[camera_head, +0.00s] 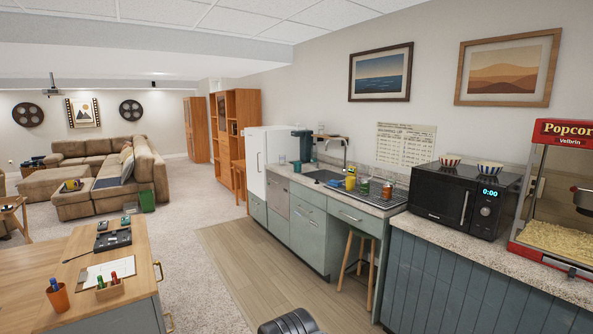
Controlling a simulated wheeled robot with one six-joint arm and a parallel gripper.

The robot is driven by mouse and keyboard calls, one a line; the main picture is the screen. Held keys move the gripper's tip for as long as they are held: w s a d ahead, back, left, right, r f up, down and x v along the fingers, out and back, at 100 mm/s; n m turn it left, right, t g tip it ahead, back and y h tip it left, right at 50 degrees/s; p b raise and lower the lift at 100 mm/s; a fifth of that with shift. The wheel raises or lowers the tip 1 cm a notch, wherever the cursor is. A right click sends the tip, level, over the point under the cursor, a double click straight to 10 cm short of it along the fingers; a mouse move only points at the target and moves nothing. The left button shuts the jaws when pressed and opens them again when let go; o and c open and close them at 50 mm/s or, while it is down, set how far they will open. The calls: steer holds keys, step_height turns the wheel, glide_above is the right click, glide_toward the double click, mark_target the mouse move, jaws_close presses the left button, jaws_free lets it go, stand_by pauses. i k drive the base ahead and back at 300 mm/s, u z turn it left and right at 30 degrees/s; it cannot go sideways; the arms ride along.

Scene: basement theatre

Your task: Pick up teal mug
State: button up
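A small teal mug-like object (297,167) stands on the far left end of the kitchenette counter (375,209), in front of a dark teal coffee maker (304,145). It is small in the picture, and its handle cannot be made out. My gripper is not in view. Only a dark rounded part that seems to be mine shows at the bottom edge, well away from the counter and touching nothing visible.
The counter holds a sink (325,175), a yellow container (351,182) and a jar (387,190). A microwave (462,198) and popcorn machine (558,200) stand right. A stool (358,252) is under the counter. A wooden-topped island (80,240) is left; the wood floor (245,265) between is clear.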

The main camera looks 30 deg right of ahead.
mark_target(298, 165)
steer(key=z, duration=0.35)
steer(key=i, duration=7.2)
steer(key=z, duration=2.7)
